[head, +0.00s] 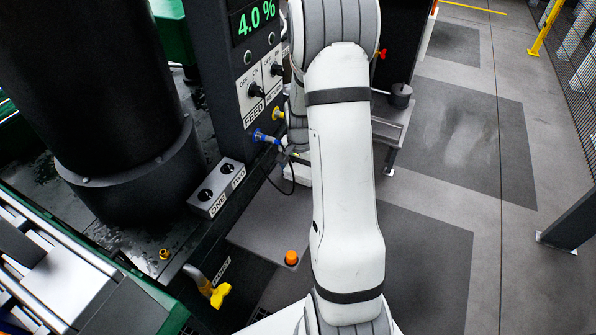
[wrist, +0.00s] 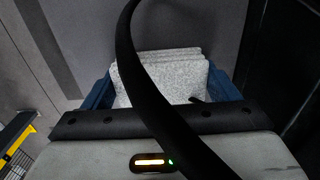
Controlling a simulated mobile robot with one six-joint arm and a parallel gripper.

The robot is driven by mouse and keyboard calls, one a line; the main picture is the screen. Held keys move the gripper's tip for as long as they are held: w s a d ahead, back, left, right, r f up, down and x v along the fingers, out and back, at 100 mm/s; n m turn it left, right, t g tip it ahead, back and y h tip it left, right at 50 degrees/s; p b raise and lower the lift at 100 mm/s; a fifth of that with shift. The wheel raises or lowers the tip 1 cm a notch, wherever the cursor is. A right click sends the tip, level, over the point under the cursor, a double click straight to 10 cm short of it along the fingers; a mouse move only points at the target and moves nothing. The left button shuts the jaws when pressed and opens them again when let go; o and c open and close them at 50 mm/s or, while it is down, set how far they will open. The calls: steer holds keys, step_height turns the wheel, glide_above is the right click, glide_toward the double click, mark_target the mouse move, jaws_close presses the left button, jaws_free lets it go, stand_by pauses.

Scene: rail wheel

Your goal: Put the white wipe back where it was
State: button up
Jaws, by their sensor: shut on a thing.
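The white wipe (wrist: 165,84) is a pale, speckled, folded pad with layered edges in the middle of the wrist view. My gripper (wrist: 160,90) is shut on it, with a blue finger-like part on each side of it. A black cable crosses in front and hides part of the wipe. In the head view my white arm hides most of the gripper. A small pale patch shows beside the arm, and I cannot tell if it is the wipe. I cannot make out where the wipe came from.
A control panel (head: 250,85) with switches and a green display stands left of my arm. A switch box (head: 216,188), a yellow valve handle (head: 216,294) and an orange button (head: 291,258) are lower down. Open floor (head: 470,130) lies to the right, with a dark post (head: 572,222).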

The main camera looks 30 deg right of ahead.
mark_target(300, 170)
steer(key=shift+f, duration=0.15)
steer(key=o, duration=1)
steer(key=shift+c, duration=0.2)
step_height(300, 170, up, 12)
steer(key=p, duration=0.1)
steer(key=shift+r+p, duration=0.2)
steer(key=shift+p, duration=0.1)
